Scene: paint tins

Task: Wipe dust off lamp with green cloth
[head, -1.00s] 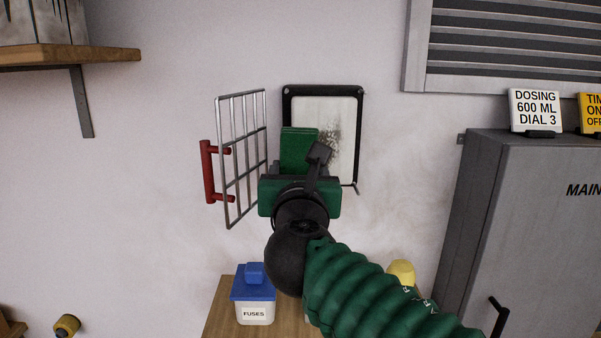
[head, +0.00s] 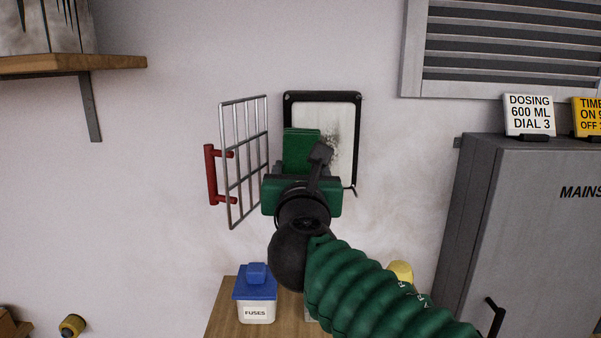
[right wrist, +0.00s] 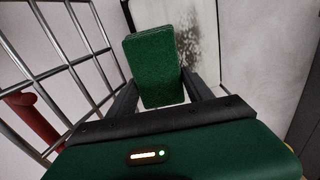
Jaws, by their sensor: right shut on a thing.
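The lamp (head: 344,115) is a white panel in a black frame on the wall, with dark speckled dust on its face. My right gripper (head: 304,172) is shut on the green cloth (head: 300,148), a folded pad that shows between the fingers in the right wrist view (right wrist: 155,65). The cloth is in front of the lamp's left part; I cannot tell whether it touches. My left gripper is not in view.
Below stands a wooden surface (head: 226,322) with a blue-lidded fuses box (head: 255,300) and a yellow-topped thing (head: 402,271) partly behind my arm. A grey cabinet (head: 520,220) stands at the right, and a shelf (head: 70,66) hangs upper left.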

